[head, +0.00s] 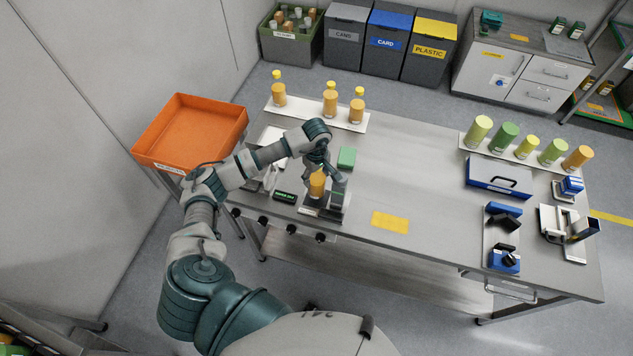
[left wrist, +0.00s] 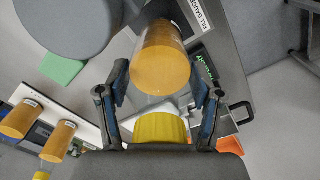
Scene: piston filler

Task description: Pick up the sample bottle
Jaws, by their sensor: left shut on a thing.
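The sample bottle (head: 317,185), with orange contents, stands upright at the fill gauge (head: 322,213) near the front edge of the steel table. My left gripper (head: 322,172) comes down over it from above. In the left wrist view the orange body (left wrist: 160,60) and yellow cap (left wrist: 159,128) of the bottle lie between the two fingers of my left gripper (left wrist: 160,103), which is shut on the bottle. Part of the bottle is hidden by the gripper in the head view. I cannot tell whether its base touches the gauge. My right gripper is not in view.
Several similar bottles (head: 330,99) stand on a white strip (head: 309,113) at the back left. An orange tray (head: 191,132) is left of the table. A green block (head: 347,158) is behind the gripper. A yellow card (head: 390,221) lies right of the gauge; the table's middle is clear.

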